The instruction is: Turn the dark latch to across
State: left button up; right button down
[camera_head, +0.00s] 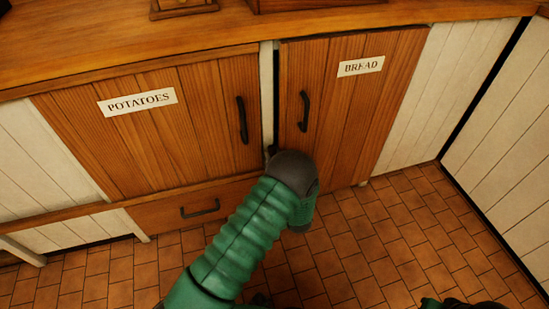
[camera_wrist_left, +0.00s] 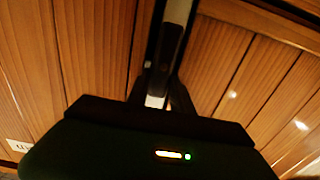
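My left gripper (camera_head: 270,152) reaches the pale post (camera_head: 267,90) between the two wooden doors, low near the doors' bottom edges. My dark wrist covers most of it. In the left wrist view, its two dark fingers (camera_wrist_left: 163,88) point at the post, close together. No latch shows clearly in the head view.
The POTATOES door (camera_head: 160,125) is left of the post and the BREAD door (camera_head: 345,110) right of it, each with a dark handle. A drawer (camera_head: 190,207) sits below left. The wooden counter (camera_head: 120,40) runs above. The tiled floor (camera_head: 400,230) is clear.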

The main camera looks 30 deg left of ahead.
pick_arm(q)
grip_shut()
jog(key=shift+n, duration=0.3)
jog(key=shift+s+a+f+n+p, duration=0.25)
jog(key=shift+s+f+n+p, duration=0.15)
jog(key=shift+n, duration=2.45)
jog(key=shift+s+a+f+n+p, duration=0.3)
jog(key=shift+f+n+p, duration=0.25)
jog(key=shift+n, duration=2.35)
jog(key=shift+s+a+f+n+p, duration=0.2)
jog(key=shift+s+f+n+p, duration=0.2)
jog(key=shift+n, duration=2.45)
jog(key=shift+f, duration=0.1)
